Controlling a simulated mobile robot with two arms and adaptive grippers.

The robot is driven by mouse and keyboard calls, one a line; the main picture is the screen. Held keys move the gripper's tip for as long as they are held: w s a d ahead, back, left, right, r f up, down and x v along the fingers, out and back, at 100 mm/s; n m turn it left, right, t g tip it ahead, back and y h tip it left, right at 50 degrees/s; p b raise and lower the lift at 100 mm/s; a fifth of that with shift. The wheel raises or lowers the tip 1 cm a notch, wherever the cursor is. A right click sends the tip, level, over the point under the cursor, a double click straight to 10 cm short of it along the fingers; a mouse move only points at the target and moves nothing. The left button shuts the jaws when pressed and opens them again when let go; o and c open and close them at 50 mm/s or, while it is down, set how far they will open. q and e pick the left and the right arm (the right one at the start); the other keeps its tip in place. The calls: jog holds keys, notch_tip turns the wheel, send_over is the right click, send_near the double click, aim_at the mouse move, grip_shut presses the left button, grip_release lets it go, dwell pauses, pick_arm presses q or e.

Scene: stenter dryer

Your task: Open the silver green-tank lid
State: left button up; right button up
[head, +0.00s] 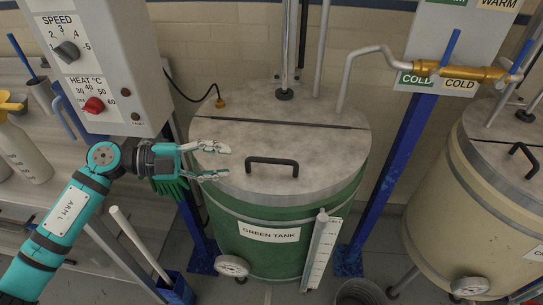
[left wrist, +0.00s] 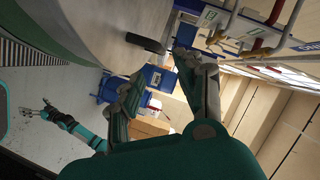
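The silver lid (head: 310,128) lies flat on the green tank (head: 257,252), with a dark hinge line across its back. Its black bar handle (head: 272,161) stands near the front edge. My left gripper (head: 222,162) is open, its two fingers spread at the lid's left front edge, pointing right toward the handle. It looks empty and apart from the handle. In the left wrist view, my left gripper (left wrist: 165,100) shows its fingers apart, with a black bar that looks like the handle (left wrist: 145,43) beyond them. My right gripper (left wrist: 36,108) is small there, fingers seemingly spread.
A control box (head: 95,70) hangs above my left arm. A bent pipe (head: 365,62) comes down at the lid's back right. A white scale (head: 322,250) leans on the tank's front. A cream tank (head: 450,215) stands at right, beyond a blue post (head: 395,180).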

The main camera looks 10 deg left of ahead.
aim_at(263, 161)
pick_arm(q)
jog(key=p+x, duration=0.2)
jog(key=x, duration=1)
grip_shut()
